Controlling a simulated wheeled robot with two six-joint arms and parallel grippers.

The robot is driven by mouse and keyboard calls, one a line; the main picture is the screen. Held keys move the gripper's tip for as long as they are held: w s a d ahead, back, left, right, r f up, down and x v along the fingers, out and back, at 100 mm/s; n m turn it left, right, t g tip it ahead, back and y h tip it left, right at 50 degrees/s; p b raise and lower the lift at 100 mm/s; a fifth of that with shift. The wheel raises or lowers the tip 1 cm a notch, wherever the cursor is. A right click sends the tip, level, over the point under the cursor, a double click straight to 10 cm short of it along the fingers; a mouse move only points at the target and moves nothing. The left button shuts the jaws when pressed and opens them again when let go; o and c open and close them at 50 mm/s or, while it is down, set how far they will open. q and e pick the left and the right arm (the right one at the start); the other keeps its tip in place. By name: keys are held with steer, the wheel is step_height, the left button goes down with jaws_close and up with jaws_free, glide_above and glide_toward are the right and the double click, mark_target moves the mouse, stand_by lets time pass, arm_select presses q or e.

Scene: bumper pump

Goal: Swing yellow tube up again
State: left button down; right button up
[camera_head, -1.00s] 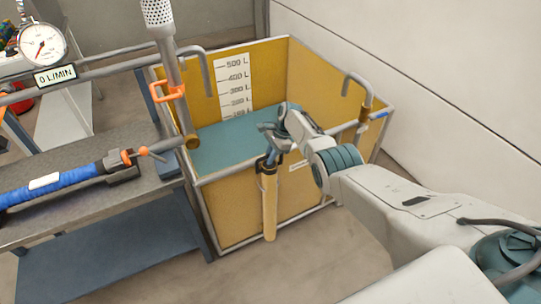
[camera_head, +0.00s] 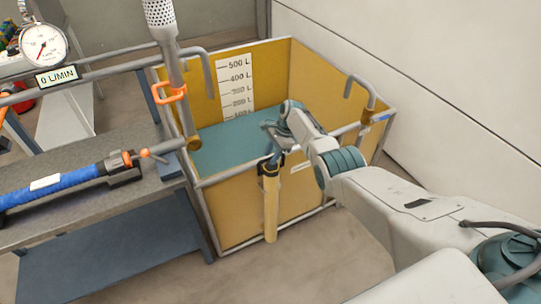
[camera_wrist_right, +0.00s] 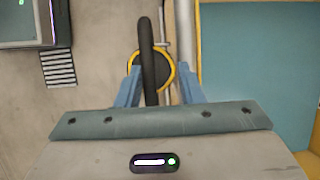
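The yellow tube (camera_head: 271,207) hangs nearly upright against the outside of the yellow tank's front wall, its lower end near the floor. A dark fitting is at its top. My right gripper (camera_head: 270,150) is at the tube's top, reaching down from the tank rim. Gaps show between the handle and the fingers. The tube's round yellow end (camera_wrist_right: 134,70) lies below the handle. My left gripper is not in view.
The tank (camera_head: 235,205) holds teal liquid (camera_head: 225,150) and has a litre scale (camera_head: 237,85). Hooked grey pipes stand at its rim. A grey bench (camera_head: 120,205) with a blue hose (camera_head: 50,190) is on the left. A gauge (camera_head: 42,45) shows 0 L/MIN. Floor is clear in front.

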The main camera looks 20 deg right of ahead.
steer(key=p+v, duration=0.1)
steer(key=v, duration=0.9)
steer(key=shift+a, duration=0.1)
stand_by(0.3)
